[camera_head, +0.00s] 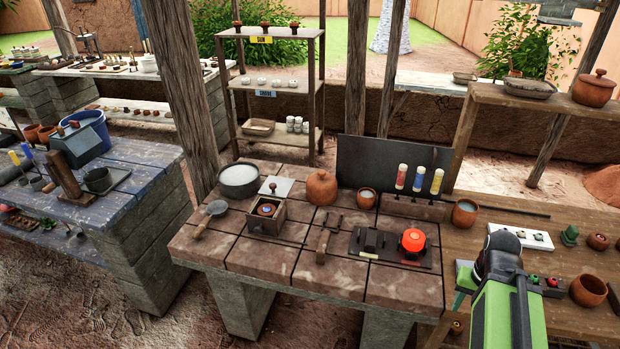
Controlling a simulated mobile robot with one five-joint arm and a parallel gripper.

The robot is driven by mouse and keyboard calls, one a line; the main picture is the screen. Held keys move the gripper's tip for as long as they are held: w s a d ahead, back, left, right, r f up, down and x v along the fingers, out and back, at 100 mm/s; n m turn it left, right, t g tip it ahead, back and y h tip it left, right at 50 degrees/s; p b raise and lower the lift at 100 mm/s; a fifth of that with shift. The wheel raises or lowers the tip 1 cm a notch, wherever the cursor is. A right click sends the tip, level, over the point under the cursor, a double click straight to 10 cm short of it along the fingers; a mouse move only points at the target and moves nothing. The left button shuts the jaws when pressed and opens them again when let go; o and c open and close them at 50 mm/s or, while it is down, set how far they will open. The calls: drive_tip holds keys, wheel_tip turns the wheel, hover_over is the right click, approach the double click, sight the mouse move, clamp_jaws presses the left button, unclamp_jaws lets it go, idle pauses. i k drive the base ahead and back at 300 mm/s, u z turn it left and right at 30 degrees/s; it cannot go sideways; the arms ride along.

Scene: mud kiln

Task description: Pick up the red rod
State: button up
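The red rod (402,176) stands upright at the back of the brick-topped table, in front of a dark panel. Each has a pale band or end. My arm shows at the lower right as a green and black link with a rounded dark end, well apart from the rods. No gripper fingers can be made out.
The brick-topped table (330,271) holds a glowing orange-red ball (413,241) on a dark fixture, a lidded clay pot (321,187), a small box (266,219) and a grey pot (239,180). A clay cup (465,212) stands right of the rods. Wooden posts rise behind the table.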

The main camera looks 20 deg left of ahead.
sight(402, 168)
drive_tip(key=z, duration=0.1)
drive_tip(key=k, duration=0.1)
drive_tip(key=u, duration=1.8)
drive_tip(key=i, duration=0.8)
drive_tip(key=u, duration=0.05)
